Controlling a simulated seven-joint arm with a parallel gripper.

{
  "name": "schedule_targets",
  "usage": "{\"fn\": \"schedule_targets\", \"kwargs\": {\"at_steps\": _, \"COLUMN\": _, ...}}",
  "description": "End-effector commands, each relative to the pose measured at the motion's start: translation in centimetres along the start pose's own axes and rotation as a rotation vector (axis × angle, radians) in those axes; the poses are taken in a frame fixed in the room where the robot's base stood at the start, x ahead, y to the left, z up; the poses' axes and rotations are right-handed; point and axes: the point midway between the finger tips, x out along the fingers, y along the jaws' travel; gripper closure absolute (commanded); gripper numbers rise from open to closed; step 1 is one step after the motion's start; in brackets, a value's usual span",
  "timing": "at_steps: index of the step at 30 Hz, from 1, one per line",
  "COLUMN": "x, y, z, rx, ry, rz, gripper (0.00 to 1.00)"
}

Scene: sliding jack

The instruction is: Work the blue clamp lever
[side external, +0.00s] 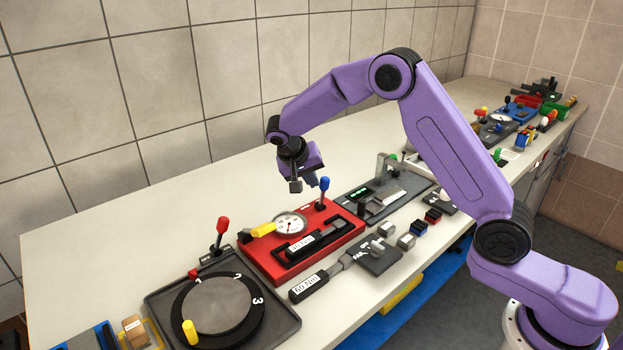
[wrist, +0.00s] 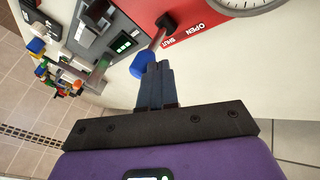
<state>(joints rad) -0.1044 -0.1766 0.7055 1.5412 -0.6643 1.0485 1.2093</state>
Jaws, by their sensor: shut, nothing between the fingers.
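The blue clamp lever (side external: 323,185) stands near the back right corner of the red board (side external: 262,262), with a blue knob on a dark stem. In the wrist view its blue knob (wrist: 143,66) is just beyond my fingertips, and "OPEN" and "SHUT" labels are beside its base. My gripper (side external: 313,182) is shut and empty, right next to the knob on its left side in the side view. In the wrist view the closed fingers (wrist: 158,68) overlap the knob's edge. I cannot tell whether they touch it.
The red board also holds a round gauge (side external: 290,224), a yellow handle (side external: 263,229) and a black slide frame. A grey fixture (side external: 385,195) with a green display stands to the right. A turntable with a red lever (side external: 222,226) stands to the left. The bench behind the red board is clear.

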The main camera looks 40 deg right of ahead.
Motion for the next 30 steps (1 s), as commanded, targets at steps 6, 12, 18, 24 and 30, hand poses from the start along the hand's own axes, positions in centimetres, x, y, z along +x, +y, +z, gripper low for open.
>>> {"fn": "schedule_targets", "kwargs": {"at_steps": 6, "x": 0.0, "y": 0.0, "z": 0.0, "rx": 0.000, "ry": 0.000, "rz": 0.000, "gripper": 1.00}}
{"fn": "schedule_targets", "kwargs": {"at_steps": 12, "x": 0.3, "y": 0.5, "z": -0.3, "rx": 0.008, "ry": -0.027, "rz": -0.034, "gripper": 1.00}}
{"fn": "schedule_targets", "kwargs": {"at_steps": 18, "x": 0.9, "y": 1.8, "z": -1.0, "rx": 0.021, "ry": -0.076, "rz": -0.112, "gripper": 1.00}}
{"fn": "schedule_targets", "kwargs": {"at_steps": 24, "x": 1.2, "y": 2.2, "z": -1.2, "rx": 0.016, "ry": -0.074, "rz": -0.110, "gripper": 1.00}}
{"fn": "schedule_targets", "kwargs": {"at_steps": 30, "x": 1.2, "y": 2.2, "z": -1.2, "rx": 0.017, "ry": -0.074, "rz": -0.108, "gripper": 1.00}}
